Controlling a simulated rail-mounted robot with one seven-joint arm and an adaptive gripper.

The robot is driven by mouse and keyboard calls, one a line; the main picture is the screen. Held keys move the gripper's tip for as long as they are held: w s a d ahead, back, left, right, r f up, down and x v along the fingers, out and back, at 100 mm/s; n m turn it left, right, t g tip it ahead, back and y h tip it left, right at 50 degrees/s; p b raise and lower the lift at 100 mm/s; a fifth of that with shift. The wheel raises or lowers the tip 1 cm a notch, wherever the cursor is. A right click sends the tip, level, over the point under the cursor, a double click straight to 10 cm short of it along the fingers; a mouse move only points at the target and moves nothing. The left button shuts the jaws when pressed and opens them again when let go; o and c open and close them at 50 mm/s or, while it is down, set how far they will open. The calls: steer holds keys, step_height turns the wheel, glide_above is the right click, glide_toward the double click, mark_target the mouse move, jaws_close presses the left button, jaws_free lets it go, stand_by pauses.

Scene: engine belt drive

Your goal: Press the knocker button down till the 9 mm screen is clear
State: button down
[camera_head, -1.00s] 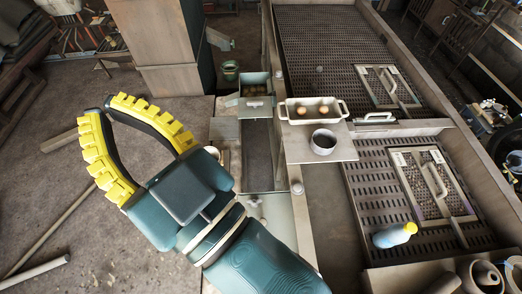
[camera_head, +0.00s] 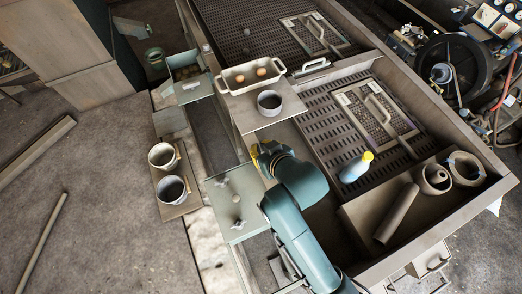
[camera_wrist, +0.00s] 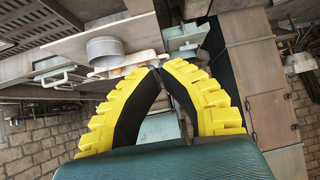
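The lower perforated screen (camera_head: 318,112) lies in the right part of the machine bed, with a framed handled plate (camera_head: 376,118) and a blue bottle with a yellow cap (camera_head: 356,167) on it. The upper screen (camera_head: 262,50) also carries a framed handled plate (camera_head: 315,36). I cannot read which is 9 mm. A small round knob (camera_head: 205,47) sits on the upper left rail; I cannot tell if it is the knocker button. My gripper (camera_head: 262,150) is over the left rail beside the lower screen, hiding the rail there. In the wrist view its yellow fingers (camera_wrist: 158,70) meet at the tips, with nothing between them.
A tray with two round brown items (camera_head: 251,74) and a grey ring cup (camera_head: 269,102) stand on a shelf above my gripper. Two cups (camera_head: 171,189) stand on a board at left. A box of pipe pieces (camera_head: 398,212) is at lower right.

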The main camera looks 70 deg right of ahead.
steer(key=shift+m+g, duration=0.3)
steer(key=shift+g, duration=0.3)
steer(key=s+f, duration=0.2)
steer(key=s, duration=0.1)
steer(key=shift+d+f, duration=0.3)
steer(key=shift+f, duration=0.1)
steer(key=p+x, duration=0.1)
steer(key=x, duration=0.9)
steer(key=shift+w+f+p, duration=0.2)
steer(key=shift+p, duration=0.15)
step_height(320, 180, down, 3)
steer(key=shift+s+a+r+p, duration=0.15)
steer(key=shift+r+p, duration=0.05)
steer(key=shift+p, duration=0.1)
steer(key=shift+f, duration=0.6)
